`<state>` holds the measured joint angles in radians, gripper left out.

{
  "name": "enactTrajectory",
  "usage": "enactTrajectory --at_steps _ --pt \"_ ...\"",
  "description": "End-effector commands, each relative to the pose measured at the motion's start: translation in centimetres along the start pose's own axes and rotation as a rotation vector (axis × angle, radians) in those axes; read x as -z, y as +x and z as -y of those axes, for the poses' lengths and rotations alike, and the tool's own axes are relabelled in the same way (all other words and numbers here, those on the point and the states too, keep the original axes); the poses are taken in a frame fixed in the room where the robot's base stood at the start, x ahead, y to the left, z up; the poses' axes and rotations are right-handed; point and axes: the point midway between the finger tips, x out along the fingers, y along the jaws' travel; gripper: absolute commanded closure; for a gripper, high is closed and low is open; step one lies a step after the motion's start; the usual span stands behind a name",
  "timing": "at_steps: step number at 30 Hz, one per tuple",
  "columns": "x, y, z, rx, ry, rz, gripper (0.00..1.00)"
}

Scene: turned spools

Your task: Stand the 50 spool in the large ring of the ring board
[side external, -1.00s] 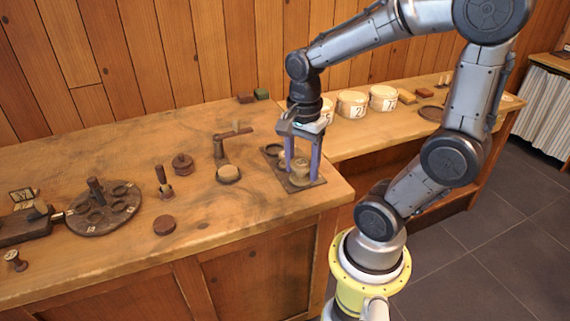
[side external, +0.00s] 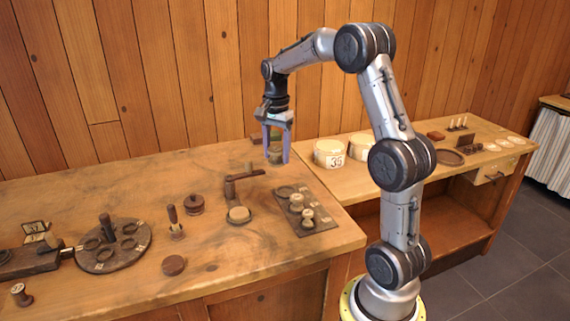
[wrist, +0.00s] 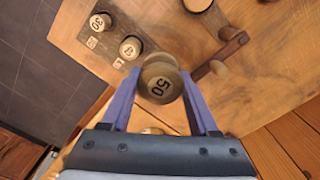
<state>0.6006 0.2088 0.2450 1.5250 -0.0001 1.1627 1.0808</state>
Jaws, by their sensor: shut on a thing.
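The 50 spool (wrist: 161,84) is a pale turned spool with a dark round top marked 50. My gripper (wrist: 162,90) is shut on it. In the side view my gripper (side external: 277,158) holds the spool (side external: 275,149) upright in the air, well above and behind the ring board (side external: 302,231). The ring board lies flat near the counter's right end. Its back ring (side external: 287,191) looks empty. Two smaller spools stand on the board: one marked 30 (wrist: 100,22) and another (wrist: 130,48) whose number is hard to read.
A wooden post with an arm (side external: 230,187) and a pale round pad (side external: 239,214) stand left of the board. A round holed board (side external: 128,260) sits farther left. White numbered tubs (side external: 328,153) stand on the right counter.

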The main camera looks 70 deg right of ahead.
Motion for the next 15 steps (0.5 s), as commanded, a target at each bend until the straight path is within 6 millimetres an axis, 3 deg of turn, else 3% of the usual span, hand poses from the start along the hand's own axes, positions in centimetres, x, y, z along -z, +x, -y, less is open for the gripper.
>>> enactTrajectory --at_steps 3,6,15 --pt "3.3 2.5 1.1 -0.004 0.047 0.002 0.92" --pt "4.9 4.2 1.2 -0.003 0.077 0.002 0.92" --pt "6.0 6.4 0.4 0.000 0.107 0.000 0.92"
